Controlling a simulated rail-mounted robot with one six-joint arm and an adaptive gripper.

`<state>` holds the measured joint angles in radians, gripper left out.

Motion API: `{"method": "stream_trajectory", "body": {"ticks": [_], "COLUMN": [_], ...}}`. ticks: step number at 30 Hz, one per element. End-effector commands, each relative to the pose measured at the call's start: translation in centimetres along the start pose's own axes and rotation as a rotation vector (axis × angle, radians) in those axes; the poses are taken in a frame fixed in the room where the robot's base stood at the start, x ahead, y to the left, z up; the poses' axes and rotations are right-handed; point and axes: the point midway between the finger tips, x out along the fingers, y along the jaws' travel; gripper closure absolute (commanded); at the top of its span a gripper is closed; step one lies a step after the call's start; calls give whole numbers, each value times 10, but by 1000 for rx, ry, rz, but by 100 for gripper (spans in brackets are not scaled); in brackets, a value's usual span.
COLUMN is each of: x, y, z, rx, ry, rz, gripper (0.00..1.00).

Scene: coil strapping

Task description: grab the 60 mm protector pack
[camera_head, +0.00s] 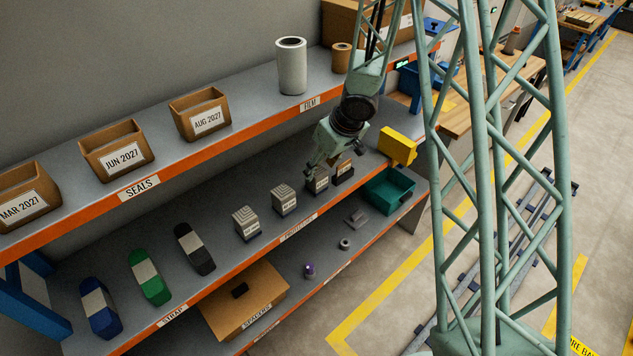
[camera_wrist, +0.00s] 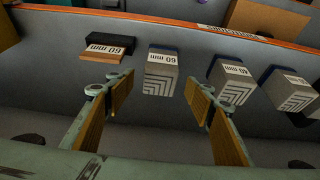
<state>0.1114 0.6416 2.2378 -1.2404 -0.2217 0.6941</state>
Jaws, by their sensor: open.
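My gripper (camera_head: 320,170) is open and empty at the middle shelf, over a grey pack with a dark base (camera_head: 317,184). In the wrist view my open fingers (camera_wrist: 158,100) stand on either side of a grey pack (camera_wrist: 160,80) with a blue base and a label that seems to read 60 mm. That pack lies between the fingertips and slightly beyond them, apart from both. A flatter brown and black pack (camera_wrist: 106,54), also labelled 60 mm, lies to the left.
The upper shelf (camera_head: 240,125) with bins and film rolls runs above the packs. A yellow box (camera_head: 398,146) and a green bin (camera_head: 388,190) are to the right of the packs. Strap coils (camera_head: 148,276) lie to the left. Grey shelf surface is bare between the packs.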

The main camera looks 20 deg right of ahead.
Motion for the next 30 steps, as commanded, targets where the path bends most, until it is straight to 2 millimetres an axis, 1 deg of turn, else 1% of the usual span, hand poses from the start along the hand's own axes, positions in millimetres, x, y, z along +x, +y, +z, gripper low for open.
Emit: {"method": "stream_trajectory", "body": {"ticks": [7,11,17,24,30], "x": [0,4,17,38,50], "y": [0,0,0,0,0], "z": [0,0,1,1,0], "rx": [0,0,-1,0,-1], "ry": [0,0,-1,-1,0], "rz": [0,0,-1,0,0], "gripper": [51,51,51,51,51]}}
